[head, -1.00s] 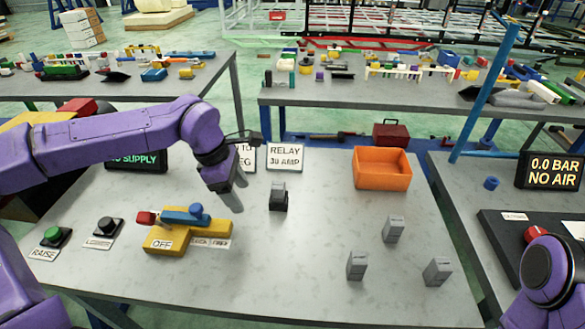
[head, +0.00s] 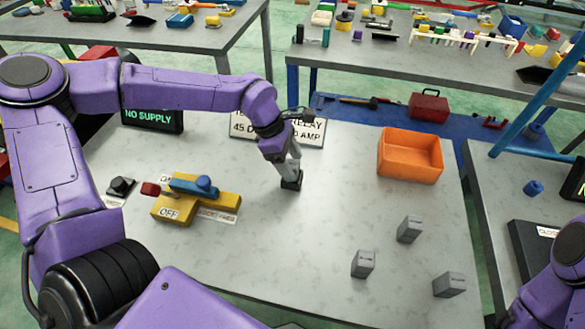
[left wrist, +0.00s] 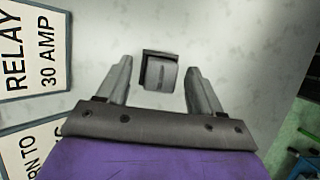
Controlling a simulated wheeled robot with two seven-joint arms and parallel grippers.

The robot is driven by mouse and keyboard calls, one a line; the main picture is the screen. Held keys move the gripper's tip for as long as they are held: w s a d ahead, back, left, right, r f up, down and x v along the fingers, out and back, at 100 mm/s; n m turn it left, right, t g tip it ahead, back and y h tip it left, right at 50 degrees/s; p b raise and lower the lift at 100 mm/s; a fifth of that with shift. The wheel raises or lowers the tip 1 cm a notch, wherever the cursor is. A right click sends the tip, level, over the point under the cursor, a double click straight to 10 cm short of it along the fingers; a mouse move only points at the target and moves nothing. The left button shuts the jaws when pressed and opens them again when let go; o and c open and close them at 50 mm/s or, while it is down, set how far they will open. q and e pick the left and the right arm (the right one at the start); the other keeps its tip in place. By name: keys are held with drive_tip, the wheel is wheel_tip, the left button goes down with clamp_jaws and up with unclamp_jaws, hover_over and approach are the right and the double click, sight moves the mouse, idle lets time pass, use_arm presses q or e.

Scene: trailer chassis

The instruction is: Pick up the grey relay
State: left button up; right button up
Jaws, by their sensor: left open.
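A grey relay (left wrist: 162,76) sits in a black socket (head: 291,184) on the middle table. In the head view my left gripper (head: 286,164) points down over it and hides most of the relay. In the left wrist view my left gripper (left wrist: 160,82) is open, with one finger on each side of the relay and a visible gap at both. Three more grey blocks like it stand loose at the table's right: one at the back (head: 409,229), one at the front left (head: 363,263) and one at the front right (head: 449,285). My right gripper is out of view.
A yellow block with a blue handle (head: 196,198), labelled OFF, lies left of the socket. A sign reading RELAY (left wrist: 35,55) stands behind. An orange bin (head: 410,155) is at the back right. The table front is clear.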

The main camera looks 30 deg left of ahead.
use_arm(q)
drive_tip(key=shift+d+f, duration=0.3)
drive_tip(key=shift+f, duration=0.25)
drive_tip(key=c, duration=1.1)
drive_tip(key=shift+r, duration=0.1)
